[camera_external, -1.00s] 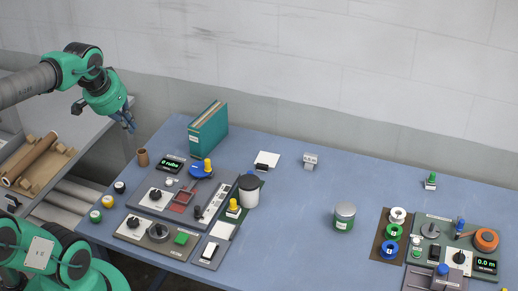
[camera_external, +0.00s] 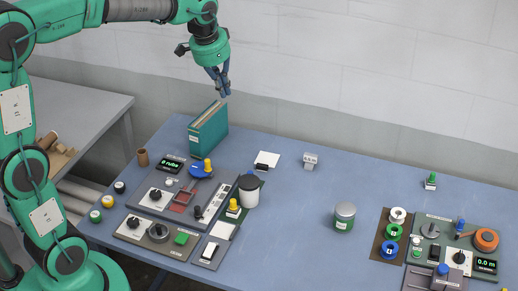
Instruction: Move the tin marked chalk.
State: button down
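A metal tin with a grey lid and a green band (camera_external: 344,217) stands upright on the middle right of the blue table. A white container with a dark lid (camera_external: 249,190) stands upright beside the left panels. Any lettering on either is too small to read, so I cannot tell which is marked chalk. My gripper (camera_external: 224,90) hangs above the teal file box, pointing down, well up and left of both. It holds nothing that I can see. Its fingers look close together, but their gap is unclear.
A teal file box (camera_external: 208,130) stands below my gripper. Control panels (camera_external: 164,200) with knobs fill the table's left. Spools (camera_external: 391,232) and another panel (camera_external: 476,266) are at the right. A small white block (camera_external: 310,162) stands at the back. The table's middle is mostly clear.

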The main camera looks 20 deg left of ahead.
aim_at(344, 218)
jog(key=w+d+f+m+g+p, duration=0.1)
jog(key=w+d+f+m, duration=0.2)
jog(key=d, duration=0.5)
jog(key=w+d+f+p, duration=0.1)
jog(key=w+d+f, duration=0.3)
jog(key=d, duration=0.4)
jog(key=w+d+f+m+g+p, duration=0.1)
jog(key=w+d+f+m, duration=0.2)
jog(key=d, duration=0.5)
jog(key=s+d+f+m+g+y+p, duration=0.1)
jog(key=s+d+f+m, duration=0.3)
jog(key=d+f, duration=1.8)
jog(key=shift+d+f+p, duration=0.2)
jog(key=shift+d+p, duration=0.65)
notch_tip(344, 218, down, 9)
jog(key=shift+f, duration=0.2)
jog(key=shift+a+f, duration=0.2)
jog(key=shift+f, duration=0.1)
jog(key=shift+a, duration=1.8)
